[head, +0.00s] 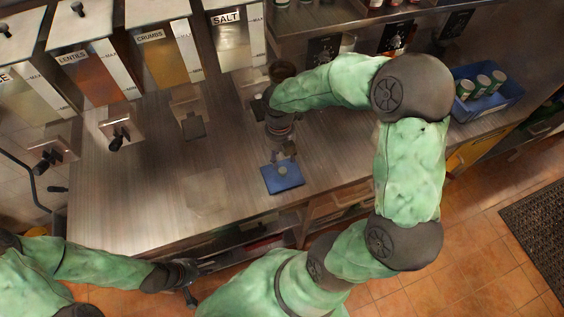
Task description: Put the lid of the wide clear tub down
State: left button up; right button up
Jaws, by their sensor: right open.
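A blue square lid (282,177) with a grey round knob is near the front edge of the counter, right of centre. It looks flat, but I cannot tell for sure whether it rests fully on the counter. My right gripper (285,153) is open just behind the lid's knob, pointing down, and does not hold it. A faint, wide clear tub (207,190) stands on the counter to the left of the lid, with no lid visible on it. My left gripper (196,283) is low in front of the counter, its fingers apart and empty.
Dispensers marked lentils (92,70), crumbs (165,60) and salt (236,40) line the back. A blue crate (463,108) with several cans is at right. The counter's left part (120,200) is clear.

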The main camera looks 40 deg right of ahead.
aim_at(281, 168)
jog(key=shift+w+r+p, duration=0.15)
jog(key=shift+r+p, duration=0.15)
jog(key=shift+r, duration=1.85)
